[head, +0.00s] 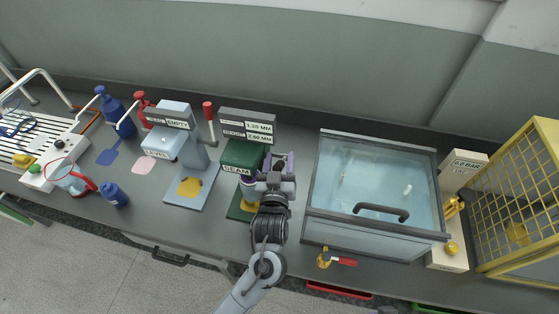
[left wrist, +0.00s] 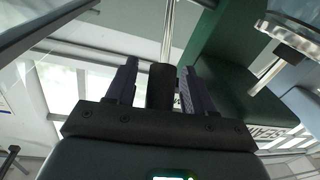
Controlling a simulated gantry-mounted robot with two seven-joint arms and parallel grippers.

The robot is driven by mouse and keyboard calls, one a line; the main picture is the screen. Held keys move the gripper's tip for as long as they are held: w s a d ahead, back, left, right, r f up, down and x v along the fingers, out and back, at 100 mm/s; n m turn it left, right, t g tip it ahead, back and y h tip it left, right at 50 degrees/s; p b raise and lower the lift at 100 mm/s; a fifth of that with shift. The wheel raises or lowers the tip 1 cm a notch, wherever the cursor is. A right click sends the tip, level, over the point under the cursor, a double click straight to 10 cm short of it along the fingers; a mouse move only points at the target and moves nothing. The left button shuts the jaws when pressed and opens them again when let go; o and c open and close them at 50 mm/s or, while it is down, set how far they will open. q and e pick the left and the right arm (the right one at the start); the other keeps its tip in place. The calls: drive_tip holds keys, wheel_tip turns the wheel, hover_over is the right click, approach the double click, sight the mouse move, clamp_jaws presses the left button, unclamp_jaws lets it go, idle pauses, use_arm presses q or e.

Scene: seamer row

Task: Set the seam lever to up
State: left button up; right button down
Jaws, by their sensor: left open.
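A red-tipped lever (head: 208,111) stands left of the seamer beside a grey press (head: 195,153). A lidded glass tank (head: 376,180) stands close on the right. A red-handled valve (head: 340,261) is at the front edge. Bottles (head: 115,195) and a rack stand left.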

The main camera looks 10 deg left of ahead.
use_arm(q)
clamp_jaws()
drive_tip(key=w+r+g+p, duration=0.1)
drive_tip(key=p, duration=0.3)
drive_tip(key=shift+r+p, duration=0.15)
drive_tip(key=shift+p, duration=0.2)
drive_tip(key=shift+f, duration=0.25)
unclamp_jaws()
